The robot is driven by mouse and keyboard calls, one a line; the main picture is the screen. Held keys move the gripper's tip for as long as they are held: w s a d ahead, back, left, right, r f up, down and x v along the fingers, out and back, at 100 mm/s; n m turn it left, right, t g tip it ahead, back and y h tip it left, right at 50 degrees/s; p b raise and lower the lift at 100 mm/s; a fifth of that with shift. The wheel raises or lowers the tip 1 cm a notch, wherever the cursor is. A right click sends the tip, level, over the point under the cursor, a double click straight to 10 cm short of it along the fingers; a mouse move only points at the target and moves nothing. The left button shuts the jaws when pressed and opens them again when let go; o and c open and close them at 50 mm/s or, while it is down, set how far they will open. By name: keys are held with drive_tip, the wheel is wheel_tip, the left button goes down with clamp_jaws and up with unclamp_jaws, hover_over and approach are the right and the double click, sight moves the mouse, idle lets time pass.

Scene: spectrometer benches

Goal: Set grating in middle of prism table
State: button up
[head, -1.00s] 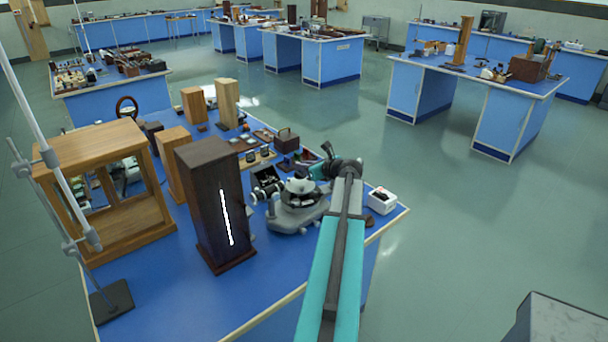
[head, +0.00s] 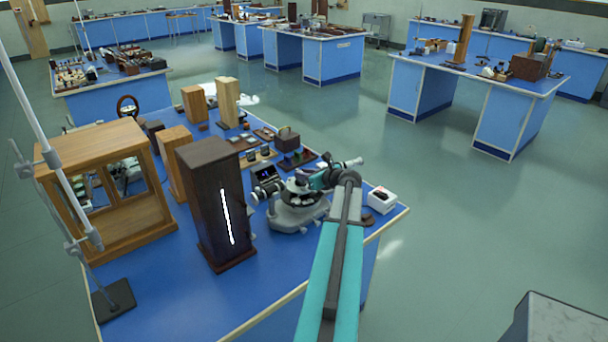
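The spectrometer (head: 298,214) stands on the near blue bench, a grey round-based instrument with tubes on its sides. Its prism table (head: 298,186) is at the top middle, partly covered by my arm's end. My gripper (head: 308,182) is small in view, close over or beside the prism table. I cannot tell whether it touches it. Its fingers are too small and hidden to show whether they are open or shut. I cannot make out the grating in this view, neither in the gripper nor on the prism table.
A tall dark lamp housing (head: 212,200) with a bright slit stands left of the spectrometer. A white box (head: 382,200) is to its right, near the bench edge. Wooden blocks, small boxes and a glazed wooden case (head: 100,190) crowd the left and back.

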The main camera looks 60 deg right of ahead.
drive_tip(key=shift+o, duration=0.6)
drive_tip(key=shift+r, duration=0.15)
drive_tip(key=b+v, duration=0.4)
drive_tip(key=v, duration=0.8)
drive_tip(key=shift+s, duration=0.1)
idle(0.5)
